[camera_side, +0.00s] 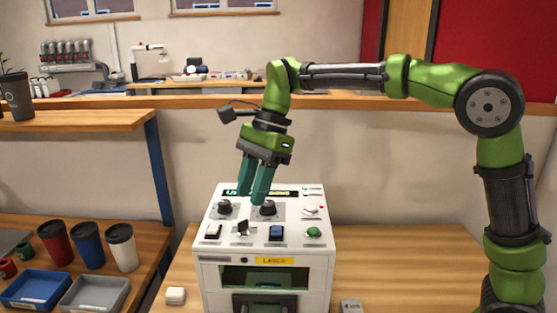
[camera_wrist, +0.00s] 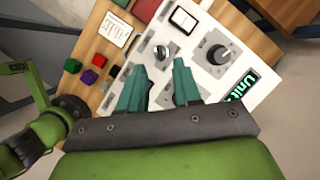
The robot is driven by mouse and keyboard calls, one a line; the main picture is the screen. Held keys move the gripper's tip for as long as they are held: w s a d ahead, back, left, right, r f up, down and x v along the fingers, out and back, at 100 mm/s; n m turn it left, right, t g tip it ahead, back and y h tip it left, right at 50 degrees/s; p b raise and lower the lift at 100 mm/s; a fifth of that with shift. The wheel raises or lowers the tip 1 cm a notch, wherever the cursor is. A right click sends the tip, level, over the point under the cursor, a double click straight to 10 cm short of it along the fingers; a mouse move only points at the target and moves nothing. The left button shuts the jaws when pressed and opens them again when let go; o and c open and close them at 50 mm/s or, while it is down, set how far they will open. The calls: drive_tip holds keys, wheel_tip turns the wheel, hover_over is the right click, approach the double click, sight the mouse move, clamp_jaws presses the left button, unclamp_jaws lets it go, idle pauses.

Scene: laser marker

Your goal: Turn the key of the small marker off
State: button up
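The white marker box (camera_side: 210,275) stands on the wooden table with its control panel on top and a yellow LASER label on the front. The key switch (camera_side: 243,228) is in the panel's front row, between a white rocker (camera_side: 213,231) and a blue switch (camera_side: 277,232). In the wrist view the silver key switch (camera_wrist: 162,52) shows just beyond the fingertips, between them in the picture. Its exact turn angle is too small to tell. My gripper (camera_side: 250,201) is open and empty, above the panel behind the key; the teal fingers also show in the wrist view (camera_wrist: 159,70).
Two dark knobs, left (camera_side: 225,207) and right (camera_side: 267,208), sit close to my fingers. A green button (camera_side: 313,232) is at the front right. A lit display (camera_side: 258,192) is at the back. Small red (camera_wrist: 103,58), purple (camera_wrist: 88,77) and green (camera_wrist: 72,66) blocks lie on the table.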

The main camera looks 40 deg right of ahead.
sight(243, 221)
drive_tip(key=x, duration=0.5)
drive_tip(key=shift+a+f, duration=0.1)
drive_tip(key=shift+f, duration=0.2)
clamp_jaws()
